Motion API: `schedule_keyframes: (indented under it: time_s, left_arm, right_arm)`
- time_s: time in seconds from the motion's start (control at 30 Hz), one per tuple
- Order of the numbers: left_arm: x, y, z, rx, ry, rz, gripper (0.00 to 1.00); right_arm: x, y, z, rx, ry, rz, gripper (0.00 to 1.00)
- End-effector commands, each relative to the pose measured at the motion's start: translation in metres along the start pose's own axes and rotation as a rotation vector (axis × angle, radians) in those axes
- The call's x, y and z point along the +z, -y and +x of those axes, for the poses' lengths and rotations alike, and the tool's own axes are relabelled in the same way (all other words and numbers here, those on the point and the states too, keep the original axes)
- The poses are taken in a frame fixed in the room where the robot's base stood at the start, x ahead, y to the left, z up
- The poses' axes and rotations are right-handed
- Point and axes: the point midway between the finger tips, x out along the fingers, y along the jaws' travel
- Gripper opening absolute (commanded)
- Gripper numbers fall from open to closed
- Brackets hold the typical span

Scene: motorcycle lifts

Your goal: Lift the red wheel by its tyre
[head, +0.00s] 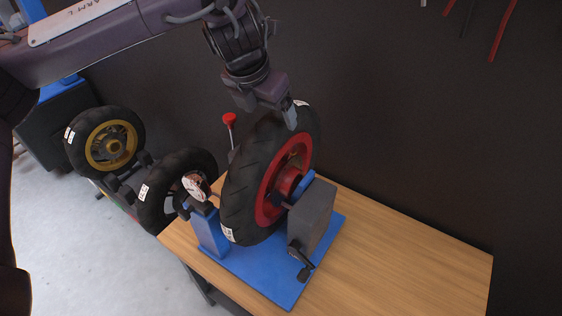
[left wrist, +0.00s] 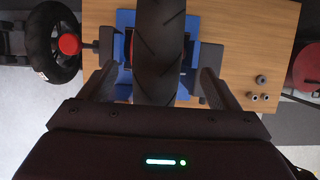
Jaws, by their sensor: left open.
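The red wheel (head: 289,177) with its black tyre (head: 246,190) stands upright in a blue stand (head: 255,262) on a wooden bench. My left gripper (head: 267,113) is at the top of the tyre, with its fingers pointing down. In the left wrist view the tyre (left wrist: 159,50) runs between the two open fingers (left wrist: 160,88), one on each side. A gap shows between the tyre and each finger there. My right gripper is in neither view.
A grey box with a crank (head: 312,215) and a dial gauge (head: 194,188) flank the wheel. A red knob (head: 229,119) rises behind it. A gold wheel (head: 104,140) and another tyre stand at the left.

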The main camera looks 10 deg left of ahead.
Motion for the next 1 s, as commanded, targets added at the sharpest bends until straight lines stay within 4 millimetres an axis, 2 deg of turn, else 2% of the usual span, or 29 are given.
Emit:
schedule_keyframes:
  time_s: [0.13,0.37,0.53,0.7,0.97,1.0]
  left_arm:
    - [0.000,0.000,0.006,0.000,-0.003,0.000,0.84]
    - [0.002,0.000,0.030,0.000,-0.004,0.001,0.84]
    - [0.007,-0.002,0.053,0.000,-0.005,-0.001,0.84]
    - [0.006,-0.002,0.075,0.000,-0.002,0.000,0.84]
    - [0.006,-0.002,0.078,0.000,0.000,0.000,0.84]
    - [0.006,-0.002,0.078,0.000,0.000,0.000,0.78]
  right_arm:
    - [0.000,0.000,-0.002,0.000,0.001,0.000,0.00]
    - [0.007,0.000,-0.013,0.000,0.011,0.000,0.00]
    - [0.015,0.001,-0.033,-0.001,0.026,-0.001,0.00]
    - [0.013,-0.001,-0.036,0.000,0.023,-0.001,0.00]
    - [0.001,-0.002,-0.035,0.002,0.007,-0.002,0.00]
    - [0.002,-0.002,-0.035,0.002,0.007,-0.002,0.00]
